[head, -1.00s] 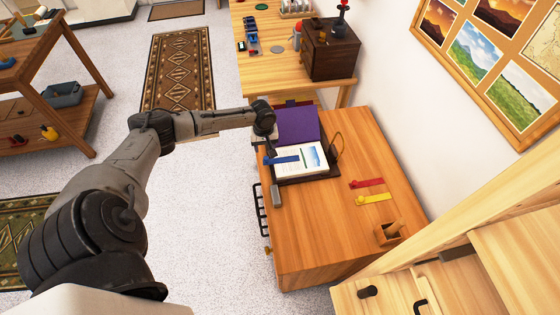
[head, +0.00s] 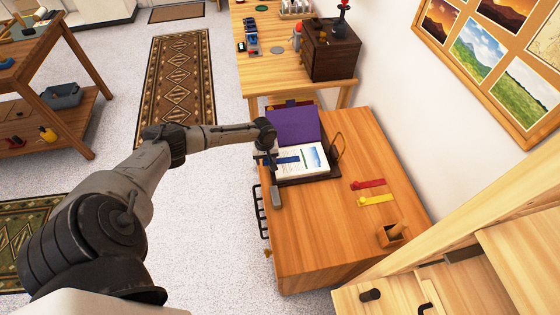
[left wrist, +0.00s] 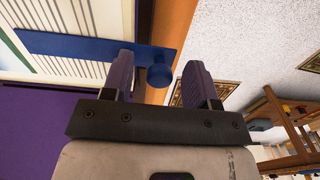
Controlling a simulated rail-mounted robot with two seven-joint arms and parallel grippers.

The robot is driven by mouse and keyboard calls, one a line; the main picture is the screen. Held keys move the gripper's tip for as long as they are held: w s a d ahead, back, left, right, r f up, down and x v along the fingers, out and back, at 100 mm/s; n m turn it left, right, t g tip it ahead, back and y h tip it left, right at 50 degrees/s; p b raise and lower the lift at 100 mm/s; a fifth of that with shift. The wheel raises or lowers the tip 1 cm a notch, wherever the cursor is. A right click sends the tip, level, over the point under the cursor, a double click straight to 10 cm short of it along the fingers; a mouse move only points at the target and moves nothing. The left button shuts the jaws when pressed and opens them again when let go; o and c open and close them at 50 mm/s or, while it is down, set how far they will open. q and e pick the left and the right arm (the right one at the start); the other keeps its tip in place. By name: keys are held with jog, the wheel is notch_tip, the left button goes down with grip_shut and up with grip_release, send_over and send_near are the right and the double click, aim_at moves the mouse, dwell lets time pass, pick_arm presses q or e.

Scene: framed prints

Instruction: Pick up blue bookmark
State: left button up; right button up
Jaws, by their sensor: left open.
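The blue bookmark (head: 289,160) lies across the open book (head: 306,165) on the wooden desk. Its left end is hidden behind my left gripper (head: 269,161) in the head view. In the left wrist view, the bookmark (left wrist: 95,46) is a flat blue strip with a round blue knob (left wrist: 158,76) at its end. My left gripper (left wrist: 160,78) is open there, with one purple-padded finger on each side of the knob in the picture. I cannot tell whether either finger touches it. My right gripper is not in view.
A purple panel (head: 292,127) stands behind the book. A small grey object (head: 277,197) is at the desk's left edge. A wooden box (head: 393,236) stands near the right.

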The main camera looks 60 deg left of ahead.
pick_arm(q)
jog(key=shift+c, duration=0.3)
jog(key=c, duration=0.9)
